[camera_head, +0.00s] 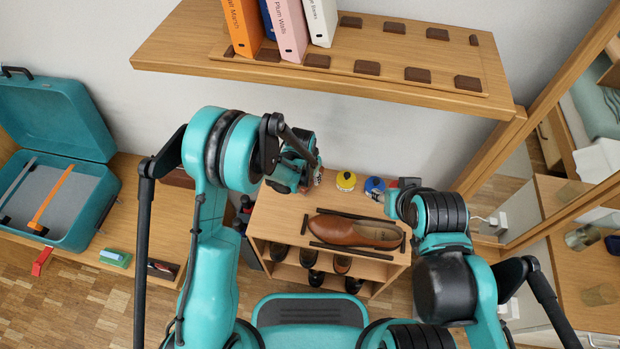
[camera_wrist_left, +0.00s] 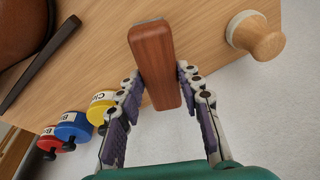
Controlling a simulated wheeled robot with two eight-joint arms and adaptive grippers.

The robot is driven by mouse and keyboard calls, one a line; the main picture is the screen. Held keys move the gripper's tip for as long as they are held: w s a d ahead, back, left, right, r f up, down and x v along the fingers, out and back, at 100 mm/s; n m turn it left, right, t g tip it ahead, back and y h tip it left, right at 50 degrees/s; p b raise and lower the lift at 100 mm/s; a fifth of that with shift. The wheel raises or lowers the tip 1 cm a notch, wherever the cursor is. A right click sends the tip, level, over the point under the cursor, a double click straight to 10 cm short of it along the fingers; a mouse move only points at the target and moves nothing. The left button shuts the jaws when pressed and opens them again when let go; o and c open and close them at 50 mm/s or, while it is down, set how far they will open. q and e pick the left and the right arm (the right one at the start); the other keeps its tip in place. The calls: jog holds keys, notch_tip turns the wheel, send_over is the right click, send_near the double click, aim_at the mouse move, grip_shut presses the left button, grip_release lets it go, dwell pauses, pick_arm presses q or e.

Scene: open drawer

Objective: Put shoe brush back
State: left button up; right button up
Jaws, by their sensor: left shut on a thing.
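The shoe brush, a brown wooden block (camera_wrist_left: 155,65) with a thin pale edge at its far end, is between the fingers of my left gripper (camera_wrist_left: 162,100) in the left wrist view. The fingers are shut on it, over the wooden cabinet top (camera_wrist_left: 95,70). In the head view my left gripper (camera_head: 306,178) is above the back left of the cabinet top (camera_head: 285,215), and the brush is mostly hidden. I cannot tell whether the brush touches the top. My right gripper (camera_head: 394,202) is at the right of the cabinet, its fingers not clear.
Yellow (camera_head: 346,181) and blue (camera_head: 374,188) jars stand at the back; a red one (camera_wrist_left: 50,143) shows beside them. A brown shoe (camera_head: 355,232) lies between dark strips. A round wooden knob-like thing (camera_wrist_left: 262,40) is near the brush. A shelf (camera_head: 400,68) overhangs behind.

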aim_at(307, 183)
pick_arm(q)
jog(key=shift+w+f, duration=0.2)
jog(key=shift+f, duration=0.2)
jog(key=shift+r, duration=0.2)
pick_arm(e)
jog(key=shift+f, duration=0.3)
pick_arm(q)
jog(key=shift+f, duration=0.15)
jog(key=o, duration=1.1)
jog(key=s+a+r+n+t+p, duration=0.1)
jog(key=s+a+r+p, duration=0.2)
jog(key=r, duration=0.6)
jog(key=s+a+r+n+t, duration=0.1)
jog(key=s+a+r, duration=0.3)
jog(key=r, duration=0.5)
jog(key=s+a+r+n+p, duration=0.1)
jog(key=s+a+r+p, duration=0.2)
jog(key=r, duration=0.6)
jog(key=s+a+r+n+t+y+b, duration=0.1)
jog(key=s+a+r+n+t, duration=0.1)
jog(key=s+a, duration=0.5)
jog(key=s+r+n, duration=0.1)
jog(key=s, duration=0.3)
jog(key=shift+s+a+n+t, duration=0.25)
jog(key=shift+s+n+t, duration=0.05)
jog(key=shift+n+t, duration=0.1)
pick_arm(e)
notch_tip(307, 183, up, 5)
jog(key=shift+f, duration=0.15)
